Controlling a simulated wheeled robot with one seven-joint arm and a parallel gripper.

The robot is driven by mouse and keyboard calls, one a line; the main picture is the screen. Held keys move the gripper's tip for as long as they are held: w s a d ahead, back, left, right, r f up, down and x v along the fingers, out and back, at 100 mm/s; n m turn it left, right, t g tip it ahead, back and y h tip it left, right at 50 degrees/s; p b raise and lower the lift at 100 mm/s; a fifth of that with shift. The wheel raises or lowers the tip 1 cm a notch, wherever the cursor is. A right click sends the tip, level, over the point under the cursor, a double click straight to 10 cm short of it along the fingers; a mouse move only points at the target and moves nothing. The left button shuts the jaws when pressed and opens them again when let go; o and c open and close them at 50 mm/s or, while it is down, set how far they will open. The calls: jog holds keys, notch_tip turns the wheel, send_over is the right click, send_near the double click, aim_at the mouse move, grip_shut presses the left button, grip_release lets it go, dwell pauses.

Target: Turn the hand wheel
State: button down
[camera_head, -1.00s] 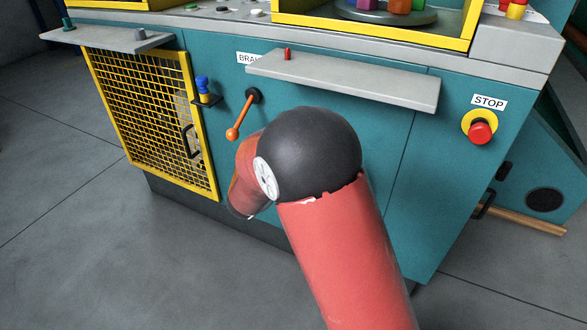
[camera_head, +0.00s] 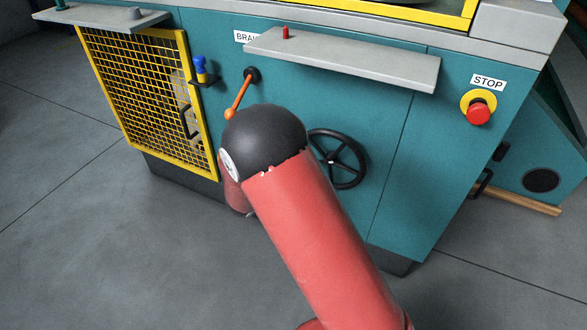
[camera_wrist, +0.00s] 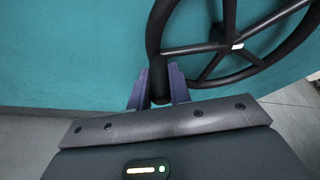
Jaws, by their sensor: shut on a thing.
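The black spoked hand wheel (camera_head: 338,157) is on the teal front panel, to the right of my arm in the head view. In the wrist view, part of the wheel (camera_wrist: 226,44) fills the top right, with its hub, spokes and rim. My gripper (camera_wrist: 160,86) is at the left lower part of the rim. Its two purple-grey fingers are on either side of a dark handle (camera_wrist: 159,78) at the rim and are shut on it. In the head view my arm hides the gripper and the handle.
An orange brake lever (camera_head: 238,94) is just above my arm. A grey shelf (camera_head: 350,62) juts out above the wheel. A red stop button (camera_head: 478,113) is at the right, and a yellow mesh door (camera_head: 150,105) at the left. The floor in front is clear.

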jog(key=shift+d+f, duration=0.1)
jog(key=shift+f, duration=0.1)
dwell(0.4)
jog(key=c, duration=1.3)
grip_release()
jog(key=v, duration=0.7)
jog(key=shift+s+a, duration=0.2)
jog(key=shift+a, duration=0.1)
jog(key=shift+r, duration=0.1)
